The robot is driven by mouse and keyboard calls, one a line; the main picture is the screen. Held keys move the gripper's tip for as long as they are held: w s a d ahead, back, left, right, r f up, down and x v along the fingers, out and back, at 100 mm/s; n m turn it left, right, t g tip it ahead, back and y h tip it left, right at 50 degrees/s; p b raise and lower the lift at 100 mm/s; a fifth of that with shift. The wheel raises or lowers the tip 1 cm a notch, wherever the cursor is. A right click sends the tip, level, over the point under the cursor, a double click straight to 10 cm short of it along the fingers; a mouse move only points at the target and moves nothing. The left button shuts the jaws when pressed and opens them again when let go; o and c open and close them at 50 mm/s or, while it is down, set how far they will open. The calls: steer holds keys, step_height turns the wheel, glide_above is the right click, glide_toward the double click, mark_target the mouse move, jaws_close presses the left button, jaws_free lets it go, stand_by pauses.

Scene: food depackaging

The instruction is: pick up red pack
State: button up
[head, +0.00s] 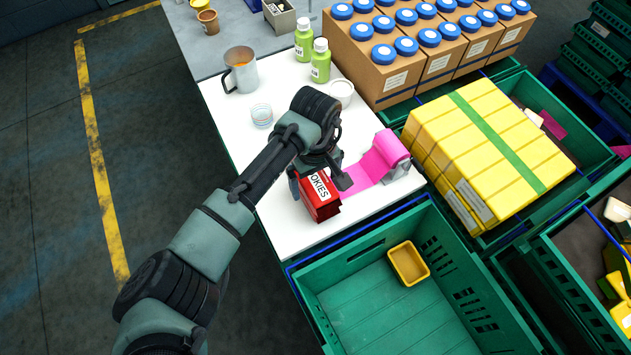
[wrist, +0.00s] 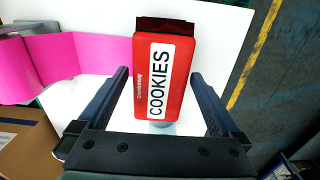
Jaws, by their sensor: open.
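The red pack (head: 321,197) is a box with a white "COOKIES" label, standing on the white table near its front edge. In the wrist view the red pack (wrist: 142,78) sits upright between the two fingers. My gripper (head: 322,182) is over the pack in the head view, with one finger on each side. In the wrist view my gripper (wrist: 160,82) is open, with a gap between each finger and the pack. Part of the pack is hidden behind my gripper in the head view.
A pink roll (head: 385,155) lies right beside the pack. A green crate (head: 350,270) with a small yellow tray (head: 408,263) stands below the table edge. A metal mug (head: 241,72), green bottles (head: 320,62) and a glass (head: 262,115) stand farther back.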

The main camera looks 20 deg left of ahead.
steer(key=shift+c, duration=0.3)
steer(key=c, duration=1.4)
steer(key=shift+c, duration=0.2)
steer(key=shift+r, duration=0.15)
